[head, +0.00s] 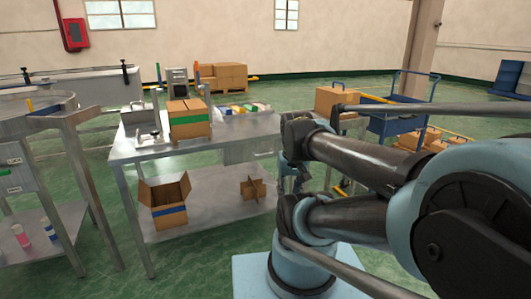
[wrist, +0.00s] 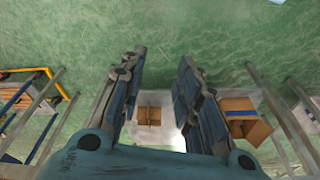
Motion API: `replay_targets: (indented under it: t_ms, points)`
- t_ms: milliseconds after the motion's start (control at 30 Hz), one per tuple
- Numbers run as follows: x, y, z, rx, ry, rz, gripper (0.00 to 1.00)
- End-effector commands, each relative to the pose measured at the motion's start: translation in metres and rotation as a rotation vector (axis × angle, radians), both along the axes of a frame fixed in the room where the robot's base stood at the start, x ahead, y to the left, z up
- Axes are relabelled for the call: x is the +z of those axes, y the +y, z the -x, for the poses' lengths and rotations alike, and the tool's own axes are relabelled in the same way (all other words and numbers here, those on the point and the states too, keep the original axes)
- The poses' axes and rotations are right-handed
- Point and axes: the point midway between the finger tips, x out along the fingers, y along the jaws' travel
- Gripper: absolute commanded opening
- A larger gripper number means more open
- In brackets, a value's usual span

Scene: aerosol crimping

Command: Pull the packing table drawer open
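The packing table (head: 130,152) is a grey metal table with a lower shelf, left of centre in the head view. Its drawer (head: 238,156) is a grey front under the right part of the tabletop, with a small bar handle (head: 264,154). The drawer looks shut. My gripper (wrist: 160,62) is open and empty in the wrist view, its two fingers well apart. In the head view it is mostly hidden by my arm, just right of the drawer. The drawer cannot be made out in the wrist view.
A closed carton (head: 188,128) and a tray of coloured items (head: 243,111) stand on the table. An open carton (head: 169,218) and a cardboard divider (head: 253,189) sit on its lower shelf. A blue cart (head: 385,127) with boxes stands behind right. Another metal table (head: 75,135) is at left.

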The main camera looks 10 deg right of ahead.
Motion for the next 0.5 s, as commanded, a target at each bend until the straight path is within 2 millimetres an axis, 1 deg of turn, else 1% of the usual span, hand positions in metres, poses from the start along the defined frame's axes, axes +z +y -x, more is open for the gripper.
replay_targets:
  t_ms: [33,200,367,500]
  points:
    - [0.01,-0.001,-0.01,-0.027,0.001,-0.006,0.31]
    - [0.041,0.0,-0.045,-0.154,0.003,-0.038,0.31]
    - [0.067,0.001,-0.082,-0.277,0.006,-0.067,0.31]
    - [0.086,0.001,-0.116,-0.385,0.009,-0.093,0.31]
